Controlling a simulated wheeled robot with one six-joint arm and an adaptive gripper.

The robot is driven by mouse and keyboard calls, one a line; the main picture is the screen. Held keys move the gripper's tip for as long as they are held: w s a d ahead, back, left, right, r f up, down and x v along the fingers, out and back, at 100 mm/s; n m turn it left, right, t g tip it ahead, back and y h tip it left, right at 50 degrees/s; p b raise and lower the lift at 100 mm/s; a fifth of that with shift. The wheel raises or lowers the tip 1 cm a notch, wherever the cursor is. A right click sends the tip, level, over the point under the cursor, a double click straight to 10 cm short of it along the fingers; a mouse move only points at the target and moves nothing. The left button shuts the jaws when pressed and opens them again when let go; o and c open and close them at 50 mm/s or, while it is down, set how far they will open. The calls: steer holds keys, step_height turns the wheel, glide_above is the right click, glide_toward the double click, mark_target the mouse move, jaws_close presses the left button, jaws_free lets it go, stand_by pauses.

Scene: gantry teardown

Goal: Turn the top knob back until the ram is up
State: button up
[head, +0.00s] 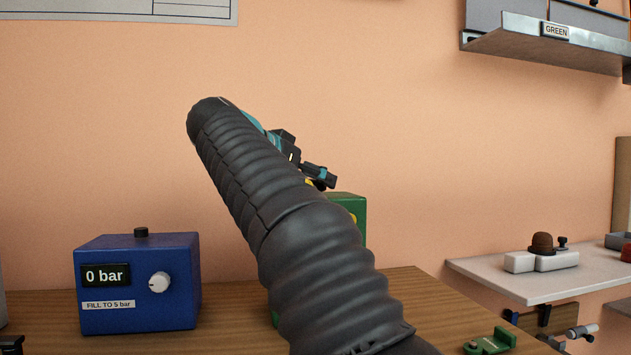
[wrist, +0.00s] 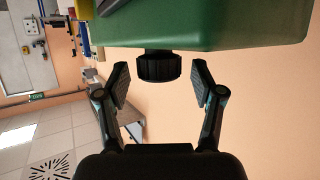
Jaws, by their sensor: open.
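The green machine (head: 348,206) stands on the wooden bench, mostly hidden behind my arm in the head view. Its green body (wrist: 215,25) fills the top of the wrist view. The black ribbed top knob (wrist: 158,67) sticks out from it toward my gripper. My gripper (wrist: 160,84) is open, with one finger on each side of the knob and a visible gap on both sides. In the head view my gripper (head: 318,177) is just above the green machine, partly behind my arm. I cannot see the ram in either view.
A blue box (head: 180,285) reading "0 bar", with a white dial and a black top knob, stands left on the bench (head: 225,335). A green piece (head: 490,343) lies at front right. A white shelf (head: 530,285) is on the right, with a metal shelf labelled GREEN (head: 545,45) above.

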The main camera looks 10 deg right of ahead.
steer(key=shift+w+d+f, duration=0.2)
steer(key=shift+w+d, duration=0.05)
steer(key=shift+d, duration=0.15)
steer(key=c, duration=1.2)
steer(key=shift+o, duration=0.2)
